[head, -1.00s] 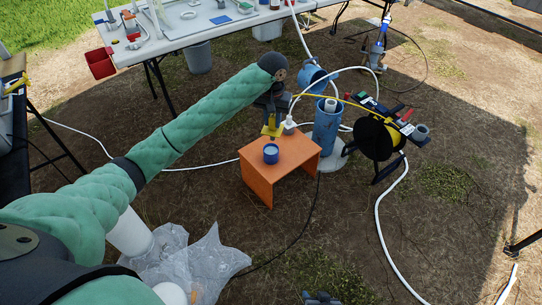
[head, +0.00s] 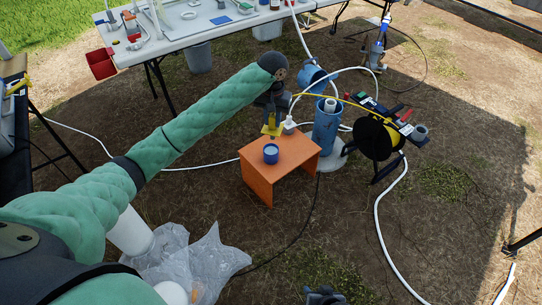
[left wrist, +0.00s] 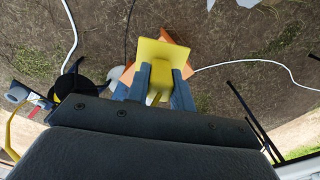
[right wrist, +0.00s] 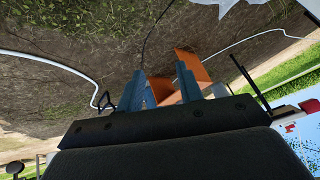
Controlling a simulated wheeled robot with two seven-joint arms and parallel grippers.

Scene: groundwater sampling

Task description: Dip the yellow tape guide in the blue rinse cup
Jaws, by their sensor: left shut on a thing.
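The yellow tape guide (head: 272,130) is held at the end of my left arm, above the back edge of the orange stand. My left gripper (head: 272,118) is shut on it; in the left wrist view the yellow plate (left wrist: 160,52) sits between the two blue-grey fingers (left wrist: 160,85). The blue rinse cup (head: 271,157) stands upright on the orange stand, just below and in front of the guide, apart from it in the picture. The cup is hidden in both wrist views. My right gripper (head: 325,298) shows at the bottom edge; its fingers are apart and empty in the right wrist view (right wrist: 162,82).
The orange stand (head: 285,180) has bare top around the cup. A white plug-like fitting (head: 290,124) is at its back edge. A blue well pipe (head: 326,130) and a black-and-yellow tape reel (head: 378,138) stand to the right. A clear plastic bag (head: 205,262) lies in front.

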